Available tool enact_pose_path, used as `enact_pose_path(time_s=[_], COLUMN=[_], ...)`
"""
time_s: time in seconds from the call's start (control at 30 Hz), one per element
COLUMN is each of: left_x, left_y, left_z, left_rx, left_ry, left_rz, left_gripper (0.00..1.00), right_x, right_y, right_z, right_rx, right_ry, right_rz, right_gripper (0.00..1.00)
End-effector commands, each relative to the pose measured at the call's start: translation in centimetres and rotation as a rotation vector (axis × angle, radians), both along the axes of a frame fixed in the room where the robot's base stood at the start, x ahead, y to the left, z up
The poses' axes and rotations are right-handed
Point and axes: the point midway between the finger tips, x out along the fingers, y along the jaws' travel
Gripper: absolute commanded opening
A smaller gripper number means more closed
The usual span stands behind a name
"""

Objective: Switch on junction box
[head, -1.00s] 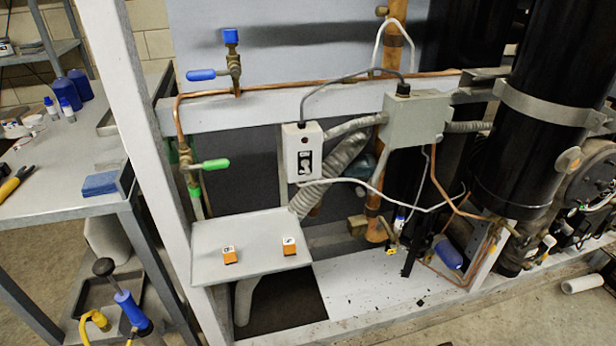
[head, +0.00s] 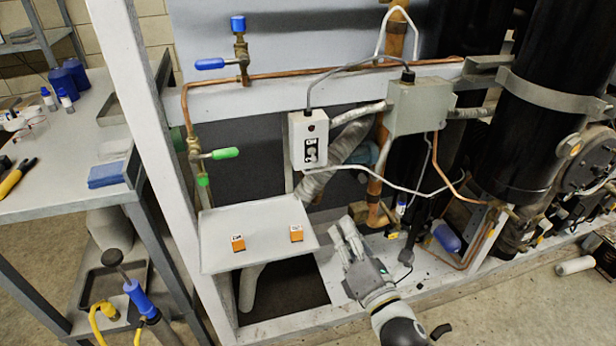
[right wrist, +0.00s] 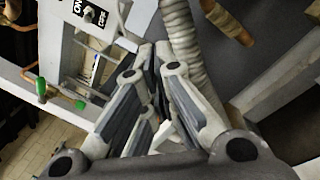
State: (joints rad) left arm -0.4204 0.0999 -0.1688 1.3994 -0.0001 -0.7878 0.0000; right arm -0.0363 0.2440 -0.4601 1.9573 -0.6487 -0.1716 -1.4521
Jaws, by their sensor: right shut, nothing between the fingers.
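The junction box (head: 308,140) is a small white box on the rack frame. It has a dark round indicator near its top and a black switch plate (head: 310,151) below. I cannot make out the switch position. In the right wrist view the lower part of the box (right wrist: 95,14) shows at the top left, with "ON" lettering. My right gripper (head: 345,232) is shut and empty, below and to the right of the box and apart from it. It also shows in the right wrist view (right wrist: 152,55). My left gripper is not in view.
A larger grey box (head: 420,107) and cables are to the right. A green-handled valve (head: 224,153) is left. Black cylinders stand at right.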

Motion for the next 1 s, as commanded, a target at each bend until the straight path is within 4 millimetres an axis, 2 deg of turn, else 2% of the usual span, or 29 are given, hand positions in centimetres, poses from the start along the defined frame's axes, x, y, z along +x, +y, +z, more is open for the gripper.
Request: enact_pose_path(time_s=[0.03,0.1,0.23,0.67,0.83,1.0], left_x=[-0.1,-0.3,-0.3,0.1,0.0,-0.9], left_y=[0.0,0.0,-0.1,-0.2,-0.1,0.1], left_z=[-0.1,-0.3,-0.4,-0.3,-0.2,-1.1], left_rx=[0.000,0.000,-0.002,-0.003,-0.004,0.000], left_ry=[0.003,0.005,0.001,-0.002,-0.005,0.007], left_rz=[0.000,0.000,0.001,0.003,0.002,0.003], left_gripper=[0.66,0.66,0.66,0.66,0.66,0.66], right_x=[-0.3,-0.7,-1.3,-1.3,0.2,2.7], right_y=[0.8,1.6,2.6,2.8,3.6,5.0], right_z=[1.8,3.6,5.4,5.8,6.4,7.2], right_rx=[-0.060,-0.129,-0.200,-0.214,-0.212,-0.212], right_ry=[-0.074,-0.157,-0.247,-0.264,-0.265,-0.265], right_rz=[0.020,0.038,0.055,0.056,0.056,0.056], right_gripper=[0.00,0.00,0.00,0.00,0.00,0.00])
